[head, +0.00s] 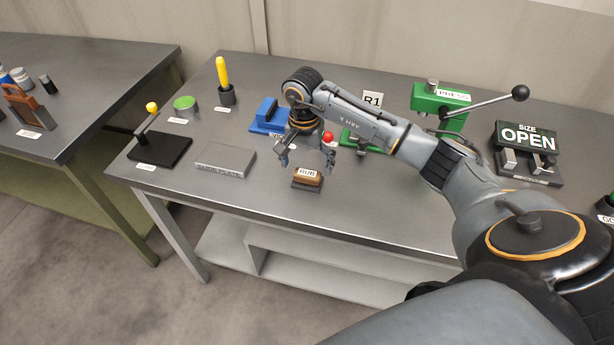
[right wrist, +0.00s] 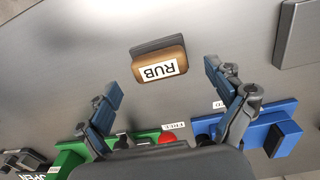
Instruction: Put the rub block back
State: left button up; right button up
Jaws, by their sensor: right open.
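The rub block (head: 307,174), a small brown block with a white label, sits on a dark base on the front part of the middle table. It shows in the right wrist view (right wrist: 148,77) too, with its label reading RUB. My right gripper (head: 303,158) is open and empty, hanging just above and behind the block. In the right wrist view its two fingers (right wrist: 163,82) are spread, with the block beyond and between them, not touched. My left gripper is not in view.
A grey plate (head: 224,158) and a black lever tool (head: 160,150) lie left of the block. A blue vise (head: 265,117) and a green fixture (head: 352,138) stand behind. A green press (head: 437,105) and an OPEN sign (head: 528,137) stand right. The table front right of the block is clear.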

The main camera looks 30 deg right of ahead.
aim_at(305, 173)
notch_tip(305, 173, up, 6)
jog(key=shift+w+a+r+b, duration=0.15)
jog(key=shift+r+b, duration=0.1)
jog(key=shift+b, duration=0.55)
jog(key=shift+r, duration=0.75)
